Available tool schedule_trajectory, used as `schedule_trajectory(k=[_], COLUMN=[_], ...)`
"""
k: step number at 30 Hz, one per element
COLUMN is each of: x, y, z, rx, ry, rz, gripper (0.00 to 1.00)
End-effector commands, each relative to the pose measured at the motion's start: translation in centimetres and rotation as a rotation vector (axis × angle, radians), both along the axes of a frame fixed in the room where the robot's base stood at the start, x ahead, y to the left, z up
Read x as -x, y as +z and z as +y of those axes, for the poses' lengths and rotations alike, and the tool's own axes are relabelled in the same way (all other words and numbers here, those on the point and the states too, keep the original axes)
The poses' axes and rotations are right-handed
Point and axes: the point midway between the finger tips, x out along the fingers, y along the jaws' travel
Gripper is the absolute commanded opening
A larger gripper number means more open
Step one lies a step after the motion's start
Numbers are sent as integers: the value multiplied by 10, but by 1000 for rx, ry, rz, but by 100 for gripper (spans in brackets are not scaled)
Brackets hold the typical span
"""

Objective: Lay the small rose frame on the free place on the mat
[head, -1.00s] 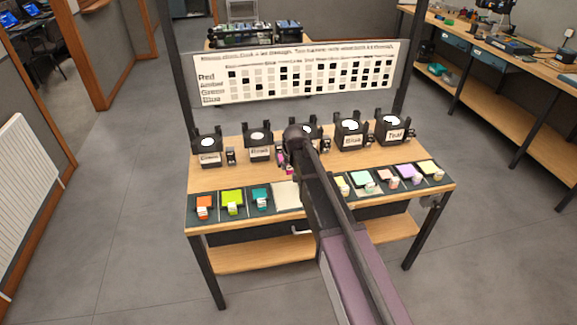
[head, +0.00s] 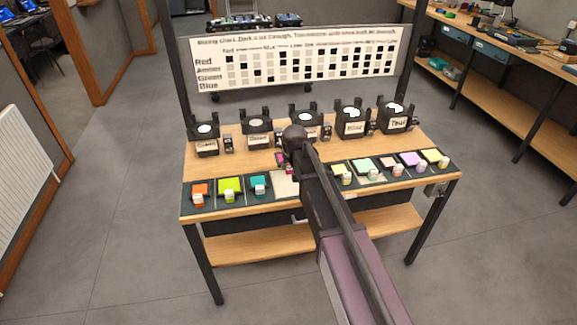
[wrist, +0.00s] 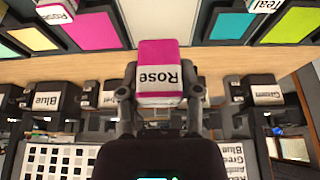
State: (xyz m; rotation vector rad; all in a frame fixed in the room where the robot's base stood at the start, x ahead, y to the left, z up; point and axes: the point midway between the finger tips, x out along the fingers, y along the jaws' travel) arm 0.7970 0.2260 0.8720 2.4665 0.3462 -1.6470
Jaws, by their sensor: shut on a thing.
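The small rose frame (wrist: 158,60) is magenta with a white "Rose" tag, whose lettering is upside down in the wrist view. My gripper (wrist: 160,93) is shut on its tagged block, one finger on each side. In the head view, magenta of the rose frame (head: 280,158) shows just left of my arm, which hides most of the gripper. The free place (head: 284,187) is a pale bare patch on the dark mat (head: 215,209), right of the teal frame. In the wrist view the free place (wrist: 163,18) lies beyond the held frame, which appears apart from it.
Orange (head: 200,189), lime (head: 229,185) and teal (head: 260,182) frames lie left of the free place. Several pale frames lie to its right, and a magenta panel (wrist: 88,25) neighbours it. Black lamps (head: 205,140) line the bench's back, before a chart board (head: 300,62).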

Motion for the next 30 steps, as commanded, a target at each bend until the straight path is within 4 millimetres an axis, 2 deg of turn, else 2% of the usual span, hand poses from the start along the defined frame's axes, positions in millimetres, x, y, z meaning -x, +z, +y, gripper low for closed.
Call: schedule_trajectory(k=[1, 21, 30], x=[0, 0, 0], y=[-8, -54, -69], z=[0, 1, 1], rx=[0, 0, -1], ry=[0, 1, 1], rz=[0, 0, 0], gripper=[0, 0, 0])
